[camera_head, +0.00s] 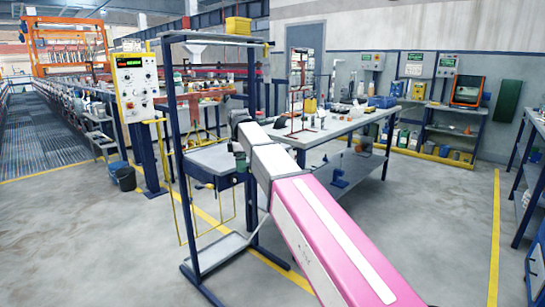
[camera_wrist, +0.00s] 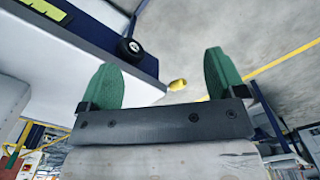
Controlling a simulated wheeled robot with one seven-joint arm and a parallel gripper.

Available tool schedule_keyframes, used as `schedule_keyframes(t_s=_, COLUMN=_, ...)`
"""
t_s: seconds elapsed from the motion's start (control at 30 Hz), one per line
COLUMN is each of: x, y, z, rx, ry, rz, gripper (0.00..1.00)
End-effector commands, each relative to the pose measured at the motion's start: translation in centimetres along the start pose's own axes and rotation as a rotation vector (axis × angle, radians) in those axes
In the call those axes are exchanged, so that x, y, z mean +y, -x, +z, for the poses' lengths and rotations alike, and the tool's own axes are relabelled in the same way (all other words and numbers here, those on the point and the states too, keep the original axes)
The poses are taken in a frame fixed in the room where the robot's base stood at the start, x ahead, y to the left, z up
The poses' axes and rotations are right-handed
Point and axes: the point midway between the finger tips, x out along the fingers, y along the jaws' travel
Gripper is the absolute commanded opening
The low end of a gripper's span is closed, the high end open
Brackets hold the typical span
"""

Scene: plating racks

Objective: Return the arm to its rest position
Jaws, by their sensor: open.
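My gripper (camera_wrist: 162,82) is open in the wrist view. Its two green fingers stand wide apart with nothing held between them. In the head view my pink and white arm reaches from the bottom right towards the blue rack stand (camera_head: 182,130). The arm's far end is beside the stand's grey shelf (camera_head: 210,160), where a bit of green finger shows. I cannot tell whether it touches the stand.
A long workbench (camera_head: 345,128) with small items stands behind my arm. A control box (camera_head: 135,85) and a dark bucket (camera_head: 123,178) are left of the stand. A small yellow piece (camera_wrist: 177,85) shows beyond my fingers.

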Motion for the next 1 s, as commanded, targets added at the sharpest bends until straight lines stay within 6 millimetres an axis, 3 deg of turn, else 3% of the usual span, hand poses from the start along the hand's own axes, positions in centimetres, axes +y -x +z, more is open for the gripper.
schedule_keyframes(t_s=0.03, x=-1.1, y=-2.5, z=1.9, rx=-0.001, ry=-0.074, rz=-0.005, gripper=0.89)
schedule_keyframes(t_s=0.1, x=-1.8, y=-5.4, z=4.2, rx=-0.001, ry=-0.182, rz=-0.004, gripper=0.89)
schedule_keyframes(t_s=0.27, x=-4.2, y=-11.8, z=9.2, rx=-0.001, ry=-0.437, rz=-0.003, gripper=0.89)
schedule_keyframes(t_s=0.5, x=-9.3, y=-20.6, z=16.4, rx=-0.001, ry=-0.831, rz=-0.002, gripper=0.89)
schedule_keyframes(t_s=0.8, x=-17.9, y=-29.4, z=23.7, rx=-0.001, ry=-1.321, rz=-0.001, gripper=0.89)
schedule_keyframes(t_s=1.0, x=-23.0, y=-33.2, z=26.8, rx=0.000, ry=-1.591, rz=0.001, gripper=0.89)
